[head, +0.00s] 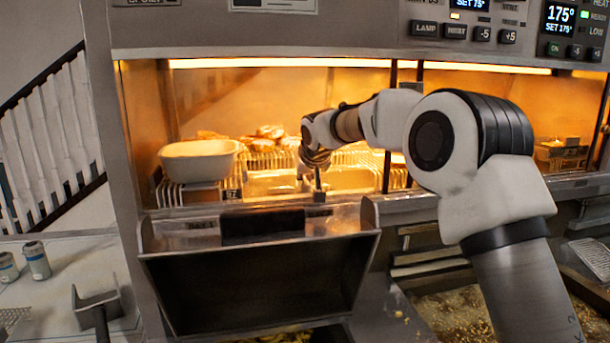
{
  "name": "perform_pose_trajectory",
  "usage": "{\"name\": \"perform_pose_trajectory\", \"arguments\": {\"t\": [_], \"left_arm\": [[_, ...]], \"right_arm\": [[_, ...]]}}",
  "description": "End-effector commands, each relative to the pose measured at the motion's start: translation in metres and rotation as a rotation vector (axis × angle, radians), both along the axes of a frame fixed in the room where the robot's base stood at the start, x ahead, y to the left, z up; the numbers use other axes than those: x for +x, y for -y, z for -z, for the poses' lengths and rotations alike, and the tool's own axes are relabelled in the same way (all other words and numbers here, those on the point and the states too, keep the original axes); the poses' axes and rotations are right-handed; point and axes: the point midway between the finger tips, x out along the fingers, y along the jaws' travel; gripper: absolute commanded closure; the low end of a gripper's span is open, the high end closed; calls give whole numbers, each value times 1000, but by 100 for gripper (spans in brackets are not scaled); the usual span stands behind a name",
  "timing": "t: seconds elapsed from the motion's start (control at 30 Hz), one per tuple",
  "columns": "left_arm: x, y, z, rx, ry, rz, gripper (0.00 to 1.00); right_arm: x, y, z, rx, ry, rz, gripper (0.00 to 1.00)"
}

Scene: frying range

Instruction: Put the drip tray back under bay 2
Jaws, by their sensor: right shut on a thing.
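My right gripper (312,180) reaches into the lit warming bay and points down. It is shut on what looks like the upright grip of a shallow metal tray (265,186), which I take to be the drip tray. The tray lies low in the bay, in front of the wire racks. The fingers and wrist hide part of it, so I cannot tell exactly how it sits. My left gripper is not in view.
A white tub (199,160) stands on a rack at the bay's left. Fried pieces (268,132) lie on racks behind. A large open metal bin (250,285) juts out below the bay's front edge. Small cans (37,260) and a grey bracket-like piece (97,300) are at the left.

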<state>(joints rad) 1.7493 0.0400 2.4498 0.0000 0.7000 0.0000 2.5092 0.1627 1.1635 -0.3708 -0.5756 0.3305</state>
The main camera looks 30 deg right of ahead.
Motion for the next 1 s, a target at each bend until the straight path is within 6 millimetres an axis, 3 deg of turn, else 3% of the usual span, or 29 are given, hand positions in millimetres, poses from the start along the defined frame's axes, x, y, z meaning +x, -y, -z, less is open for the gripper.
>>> {"name": "perform_pose_trajectory", "arguments": {"t": [0.27,0.3,0.37,0.73,1.0], "left_arm": [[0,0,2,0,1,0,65],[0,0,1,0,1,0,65],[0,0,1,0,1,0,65],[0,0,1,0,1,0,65],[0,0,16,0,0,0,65]], "right_arm": [[0,0,2,0,2,0,100],[0,0,2,0,1,0,83],[0,0,2,0,1,0,65],[-2,-1,-3,0,3,1,65],[-43,-11,-43,-1,6,1,65]]}}
